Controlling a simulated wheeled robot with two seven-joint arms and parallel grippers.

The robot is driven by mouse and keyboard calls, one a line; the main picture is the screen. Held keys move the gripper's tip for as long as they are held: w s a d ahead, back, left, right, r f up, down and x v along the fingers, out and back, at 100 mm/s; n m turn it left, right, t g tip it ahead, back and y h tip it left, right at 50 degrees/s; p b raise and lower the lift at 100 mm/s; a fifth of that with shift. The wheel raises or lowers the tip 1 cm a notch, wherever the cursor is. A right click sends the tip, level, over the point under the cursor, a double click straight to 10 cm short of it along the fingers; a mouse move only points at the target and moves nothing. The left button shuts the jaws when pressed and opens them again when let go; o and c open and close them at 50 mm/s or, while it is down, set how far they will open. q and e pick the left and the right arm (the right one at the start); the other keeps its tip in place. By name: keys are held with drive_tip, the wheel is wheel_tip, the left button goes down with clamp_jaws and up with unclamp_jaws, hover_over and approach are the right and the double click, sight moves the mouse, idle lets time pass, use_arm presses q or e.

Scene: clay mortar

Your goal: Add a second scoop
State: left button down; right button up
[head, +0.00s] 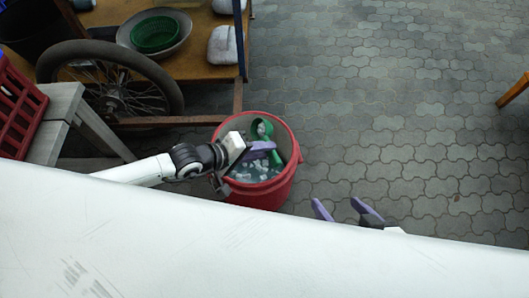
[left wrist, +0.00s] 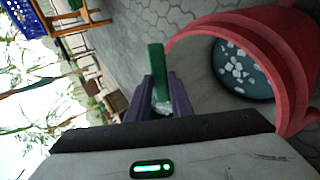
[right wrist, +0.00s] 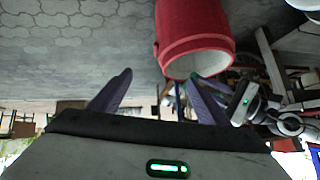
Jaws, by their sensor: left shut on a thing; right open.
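A red bucket (head: 284,187) stands on the paving. In it lie water or grey liquid and several pale lumps (head: 243,176). My left gripper (head: 270,147) is over the bucket's mouth, its purple fingers shut on a green scoop (head: 262,130). In the left wrist view the scoop's green part (left wrist: 156,75) stands up between the fingers, with pale bits (left wrist: 162,107) near the fingertips; the bucket's inside (left wrist: 205,75) is to the right. My right gripper (head: 343,207) is open and empty, right of the bucket. The right wrist view shows the bucket (right wrist: 195,35) ahead of its spread fingers (right wrist: 158,85).
A bicycle wheel (head: 110,95) and a wooden table (head: 196,75) with a green strainer (head: 155,34) in a metal bowl are at the upper left. A red crate (head: 18,110) is at the left edge. Paving (head: 390,110) right of the bucket is clear.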

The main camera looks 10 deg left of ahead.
use_arm(q)
drive_tip(key=t+h+b, duration=0.1)
drive_tip(key=b, duration=0.2)
drive_tip(key=a+t+h+b, duration=0.1)
drive_tip(key=h+b, duration=0.1)
drive_tip(key=b, duration=0.1)
drive_tip(key=s+f+t+h+b, duration=0.1)
drive_tip(key=b, duration=0.2)
drive_tip(key=shift+a+t+h+b, duration=0.3)
drive_tip(key=shift+b, duration=0.1)
use_arm(e)
drive_tip(key=w+a+r+y, duration=0.1)
drive_tip(key=a+r+y, duration=0.1)
drive_tip(key=a, duration=0.3)
drive_tip(key=shift+w+a+r+n+y, duration=0.3)
drive_tip(key=shift+a+n+y, duration=0.1)
drive_tip(key=shift+y, duration=0.3)
drive_tip(key=shift+f, duration=0.1)
